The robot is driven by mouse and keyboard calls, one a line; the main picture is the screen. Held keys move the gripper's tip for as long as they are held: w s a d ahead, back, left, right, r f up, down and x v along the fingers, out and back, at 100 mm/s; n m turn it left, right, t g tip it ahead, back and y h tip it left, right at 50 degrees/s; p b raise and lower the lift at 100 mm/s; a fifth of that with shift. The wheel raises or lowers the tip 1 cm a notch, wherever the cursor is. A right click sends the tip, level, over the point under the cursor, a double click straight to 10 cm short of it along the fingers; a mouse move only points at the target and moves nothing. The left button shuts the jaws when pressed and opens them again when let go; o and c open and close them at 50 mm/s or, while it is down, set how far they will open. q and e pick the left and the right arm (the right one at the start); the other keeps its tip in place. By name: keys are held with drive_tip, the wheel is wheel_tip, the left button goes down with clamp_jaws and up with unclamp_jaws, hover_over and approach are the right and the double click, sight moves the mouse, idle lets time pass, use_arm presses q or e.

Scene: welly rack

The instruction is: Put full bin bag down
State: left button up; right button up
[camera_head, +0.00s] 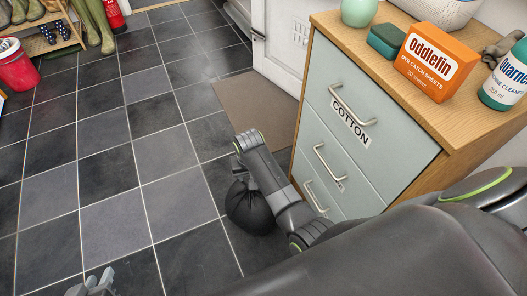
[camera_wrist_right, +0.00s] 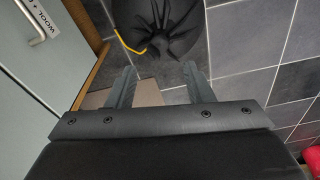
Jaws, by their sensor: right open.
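The full black bin bag (camera_head: 252,208) shows in the head view below my right arm, close to the drawer unit, partly covered by the arm. In the right wrist view the bag (camera_wrist_right: 160,27) is at the top edge, with gathered folds and a yellow tie. My right gripper (camera_wrist_right: 158,75) is open, its two fingers apart with nothing between them. The bag lies just past the fingertips, with no clear contact. Whether it rests on the floor is hard to tell. My left gripper (camera_head: 94,284) is at the bottom left of the head view, cut off by the frame, its jaw opening unclear.
A brown mat (camera_head: 258,112) lies before the white door (camera_head: 284,36). A red bucket (camera_head: 17,67) and boot rack are far left. The tiled floor between is clear.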

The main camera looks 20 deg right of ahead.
drive_tip(key=s+d+r+t, duration=0.3)
drive_tip(key=s+d, duration=0.2)
drive_tip(key=s, duration=0.2)
drive_tip(key=s+d+r+t, duration=0.3)
drive_tip(key=s+d, duration=0.2)
drive_tip(key=s, duration=0.3)
drive_tip(key=s+d+r+t, duration=0.1)
drive_tip(key=s+r+t, duration=0.1)
drive_tip(key=s+r, duration=0.3)
wheel_tip(320, 180, up, 4)
drive_tip(key=shift+s+d+f+n, duration=0.1)
drive_tip(key=shift+s+d+n, duration=0.1)
drive_tip(key=shift+s+n, duration=0.15)
